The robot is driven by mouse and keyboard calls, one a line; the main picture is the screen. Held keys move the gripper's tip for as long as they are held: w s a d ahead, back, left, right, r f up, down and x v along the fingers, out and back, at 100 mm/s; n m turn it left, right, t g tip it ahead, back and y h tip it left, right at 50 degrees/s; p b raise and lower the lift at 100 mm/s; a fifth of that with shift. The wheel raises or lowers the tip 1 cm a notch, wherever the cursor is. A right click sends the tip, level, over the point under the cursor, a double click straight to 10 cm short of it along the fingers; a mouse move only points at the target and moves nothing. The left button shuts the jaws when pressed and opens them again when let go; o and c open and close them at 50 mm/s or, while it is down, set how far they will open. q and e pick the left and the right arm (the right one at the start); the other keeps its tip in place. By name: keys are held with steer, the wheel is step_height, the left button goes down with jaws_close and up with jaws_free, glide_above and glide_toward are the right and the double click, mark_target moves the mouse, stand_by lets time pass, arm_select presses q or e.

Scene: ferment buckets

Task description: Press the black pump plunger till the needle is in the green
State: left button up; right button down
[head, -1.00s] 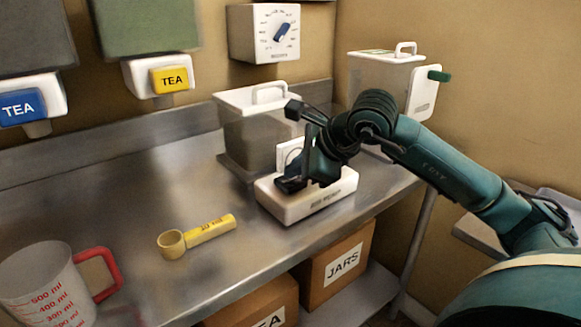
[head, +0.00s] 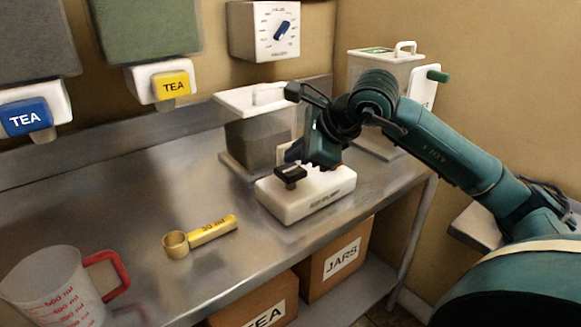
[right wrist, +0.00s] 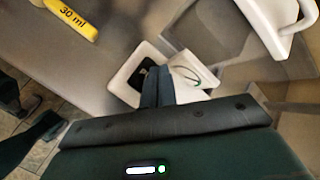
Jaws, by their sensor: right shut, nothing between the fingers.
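The pump is a white block (head: 312,196) on the steel counter, with a black plunger (head: 290,174) standing up from its left part. The plunger also shows in the right wrist view (right wrist: 146,66), just ahead of the fingers. In the head view my arm mostly hides the gauge. My right gripper (head: 324,163) is shut and empty, above the block and right of the plunger, apart from it.
A lidded container (head: 256,138) stands behind the pump, and another (head: 385,72) at the back right. A yellow 30 ml scoop (head: 200,236) and a measuring jug (head: 50,285) lie to the left. Tea taps (head: 165,84) hang on the wall. The counter's middle left is clear.

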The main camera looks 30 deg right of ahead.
mark_target(296, 171)
steer(key=shift+r, duration=0.15)
step_height(296, 171, up, 5)
steer(key=p, duration=0.4)
stand_by(0.9)
